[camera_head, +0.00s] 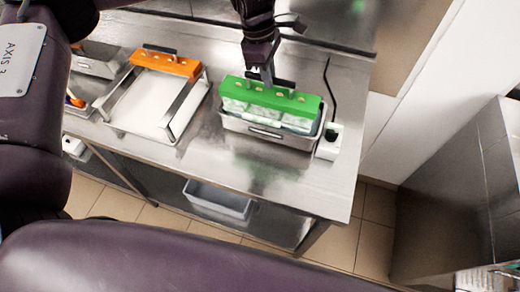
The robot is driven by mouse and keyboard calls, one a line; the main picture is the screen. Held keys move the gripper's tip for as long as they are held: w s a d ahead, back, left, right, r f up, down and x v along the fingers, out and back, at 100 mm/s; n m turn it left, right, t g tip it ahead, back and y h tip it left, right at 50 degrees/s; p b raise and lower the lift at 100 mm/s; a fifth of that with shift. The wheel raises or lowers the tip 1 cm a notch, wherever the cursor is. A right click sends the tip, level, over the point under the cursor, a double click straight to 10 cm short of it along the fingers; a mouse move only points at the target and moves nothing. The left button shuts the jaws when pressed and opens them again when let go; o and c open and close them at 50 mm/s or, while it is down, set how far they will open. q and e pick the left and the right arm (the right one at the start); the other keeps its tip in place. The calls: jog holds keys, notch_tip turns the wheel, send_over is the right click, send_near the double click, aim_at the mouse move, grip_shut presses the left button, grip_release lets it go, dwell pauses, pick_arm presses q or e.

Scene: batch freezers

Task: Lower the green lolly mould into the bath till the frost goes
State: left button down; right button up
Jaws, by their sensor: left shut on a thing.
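The green lolly mould (270,97) is in the middle of the head view, with pale frosted pockets showing below its green top. It sits at the mouth of the metal bath (268,133), its lower part hidden behind the bath's front wall. My left gripper (266,80) comes down from above and is shut on the mould at the middle of its top. The mould looks roughly level. How deep its pockets reach into the bath is hidden. My right gripper is not in view.
An orange mould (165,62) rests on a metal frame over a white tray (140,105) to the left. A small white box (329,142) with a black cable stands right of the bath. A grey bin (218,200) is on the lower shelf. Bare steel worktop (215,150) lies between.

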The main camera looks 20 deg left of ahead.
pick_arm(q)
jog(key=w+p, duration=0.2)
jog(key=w, duration=0.5)
jog(key=shift+d, duration=0.15)
jog(key=shift+s+f, duration=0.1)
jog(key=shift+f, duration=0.15)
dwell(0.8)
jog(key=shift+f, duration=0.15)
dwell(0.5)
notch_tip(320, 180, down, 10)
jog(key=b, duration=0.4)
jog(key=shift+r, duration=0.25)
dwell(0.9)
dwell(3.5)
